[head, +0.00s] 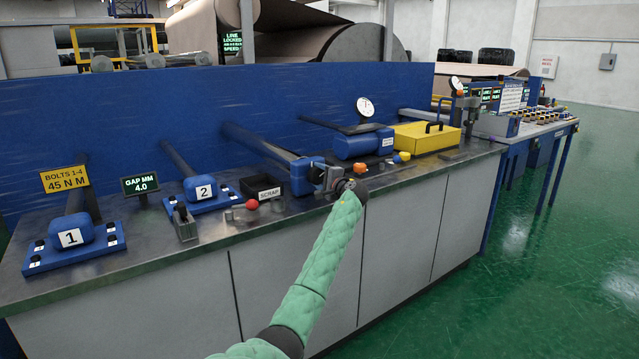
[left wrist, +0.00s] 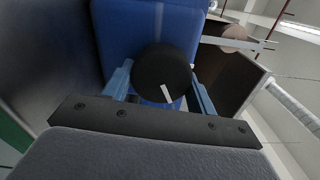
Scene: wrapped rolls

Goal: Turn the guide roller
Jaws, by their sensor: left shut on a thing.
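A blue housing (head: 302,176) stands near the bench's front edge, with a dark roller bar (head: 258,146) running back from it to the blue wall. My left gripper (head: 338,184), on the green-sleeved arm, is at the front of this housing. In the left wrist view, my left gripper (left wrist: 162,84) has its two light-blue fingers on either side of a round black knob (left wrist: 160,68) and is shut on it. The knob carries a white line pointing toward the gripper's palm. The blue housing (left wrist: 140,18) fills the view behind the knob. My right gripper is not in view.
Units marked 1 (head: 72,235) and 2 (head: 204,188) stand left on the bench. A red-knobbed lever (head: 252,205) and a black scrap bin (head: 262,187) are just left of the gripper. A yellow box (head: 425,137) stands to the right. Green floor is clear at right.

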